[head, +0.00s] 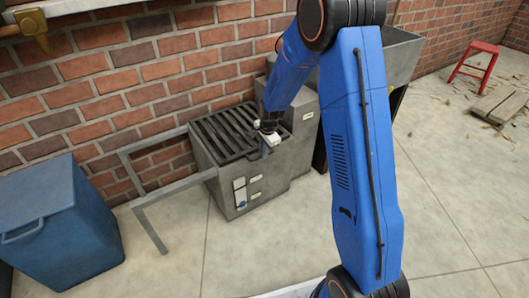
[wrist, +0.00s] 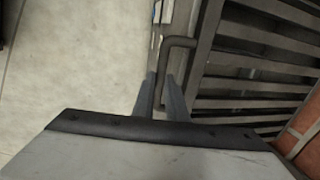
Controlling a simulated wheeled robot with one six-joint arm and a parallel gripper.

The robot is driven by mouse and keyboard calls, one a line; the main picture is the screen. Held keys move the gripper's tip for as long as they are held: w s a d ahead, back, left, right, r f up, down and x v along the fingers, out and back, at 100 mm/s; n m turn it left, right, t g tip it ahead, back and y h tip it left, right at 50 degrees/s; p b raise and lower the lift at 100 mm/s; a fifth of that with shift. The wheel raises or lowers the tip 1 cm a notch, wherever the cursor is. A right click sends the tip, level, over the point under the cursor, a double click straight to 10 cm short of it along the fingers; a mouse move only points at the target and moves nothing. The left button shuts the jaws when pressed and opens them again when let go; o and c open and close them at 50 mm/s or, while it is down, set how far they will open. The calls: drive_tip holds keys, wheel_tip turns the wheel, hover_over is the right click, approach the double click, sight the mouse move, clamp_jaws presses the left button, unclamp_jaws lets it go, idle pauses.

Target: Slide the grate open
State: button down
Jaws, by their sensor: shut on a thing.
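The grate (head: 226,130) is a dark slatted panel lying over the top of a grey metal box (head: 240,185). Its slats also fill the right side of the wrist view (wrist: 260,68). A dark bent bar handle (wrist: 178,42) stands at the grate's edge. My gripper (head: 266,147) is at the grate's right front corner, with the two fingers on either side of the handle in the wrist view (wrist: 160,105). The fingers are shut on the handle. My gripper body hides the near part of the wrist view, and my arm hides part of the right side.
An open grey rail frame (head: 166,189) extends left from the box. A blue bin (head: 65,225) stands farther left. A brick wall (head: 120,90) is behind. A red stool (head: 476,60) and planks (head: 497,103) are far right. The front floor is clear.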

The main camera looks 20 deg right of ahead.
drive_tip(key=s+a, duration=0.3)
drive_tip(key=a, duration=0.7)
drive_tip(key=s+a, duration=0.3)
drive_tip(key=a, duration=0.6)
drive_tip(key=s+a, duration=0.3)
drive_tip(key=a, duration=0.7)
drive_tip(key=shift+s+a, duration=0.3)
drive_tip(key=c, duration=1.8)
unclamp_jaws()
drive_tip(key=shift+o, duration=0.2)
drive_tip(key=s+d+r, duration=0.1)
drive_tip(key=s+r, duration=0.2)
drive_tip(key=r, duration=1.4)
drive_tip(key=shift+s, duration=0.1)
